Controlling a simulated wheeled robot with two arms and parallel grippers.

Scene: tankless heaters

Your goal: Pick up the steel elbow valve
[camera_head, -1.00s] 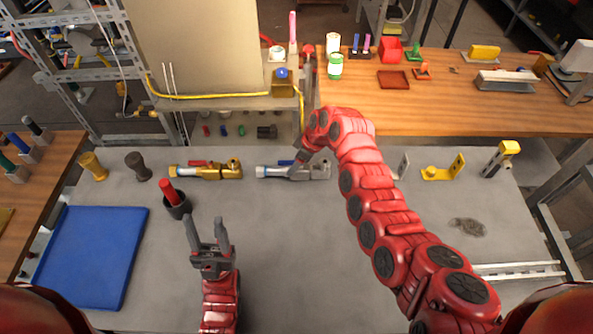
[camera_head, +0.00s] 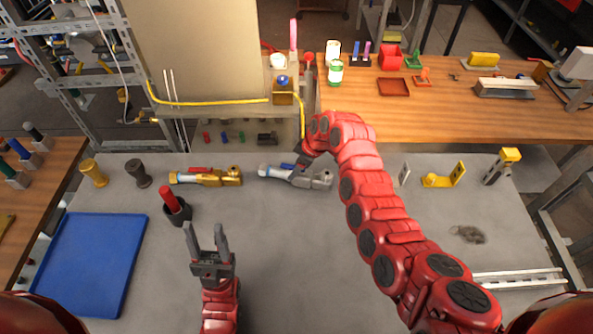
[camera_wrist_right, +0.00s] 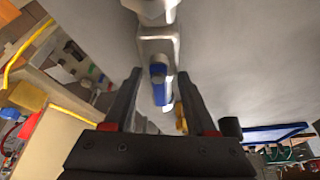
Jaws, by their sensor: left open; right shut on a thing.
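The steel elbow valve (camera_head: 318,180), silver with a blue handle, is at the back middle of the grey table in the head view. It lies slightly askew, its right end nearer to me. My right gripper (camera_head: 301,164) is shut on it, partly hidden by its own arm. In the right wrist view the valve (camera_wrist_right: 158,48) runs between the two fingers of my right gripper (camera_wrist_right: 160,98), blue handle facing the camera. I cannot tell whether it is clear of the table. My left gripper (camera_head: 206,240) is open and empty over the front left of the table.
A brass valve (camera_head: 208,177) lies left of the steel one. A dark cup with a red handle (camera_head: 175,205) stands before it. A blue tray (camera_head: 88,265) is at the left. Yellow brackets (camera_head: 440,178) stand at the right. The front middle of the table is clear.

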